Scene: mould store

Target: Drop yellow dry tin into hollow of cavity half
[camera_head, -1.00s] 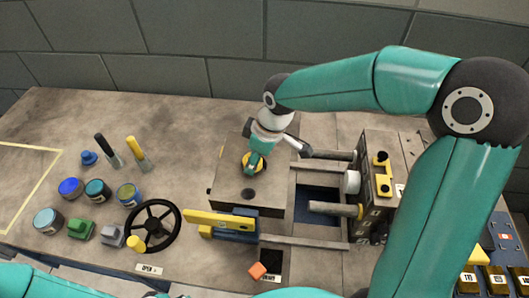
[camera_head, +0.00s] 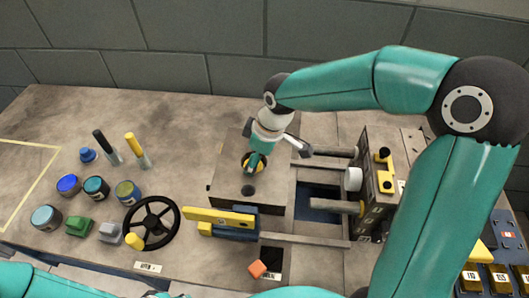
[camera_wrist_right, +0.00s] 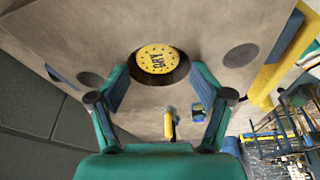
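The yellow dry tin (camera_wrist_right: 156,59) sits in the round hollow of the cavity half (camera_wrist_right: 220,30), its lettered lid facing up and a dark rim of the hollow showing around it. In the head view the cavity half (camera_head: 226,182) is a grey block at mid-bench, and only a bit of yellow tin (camera_head: 246,160) shows beside the gripper. My right gripper (camera_head: 253,170) is over the hollow; in the right wrist view its fingers (camera_wrist_right: 157,82) are spread apart, with the tin beyond them and no visible grip on it. My left gripper is out of view.
A yellow-and-blue bar (camera_head: 220,218) stands at the block's front edge. Guide rods (camera_head: 335,207) run right to the other mould half (camera_head: 370,190). Several tins, a black handwheel (camera_head: 150,222) and brushes (camera_head: 135,148) stand left. The back left bench is clear.

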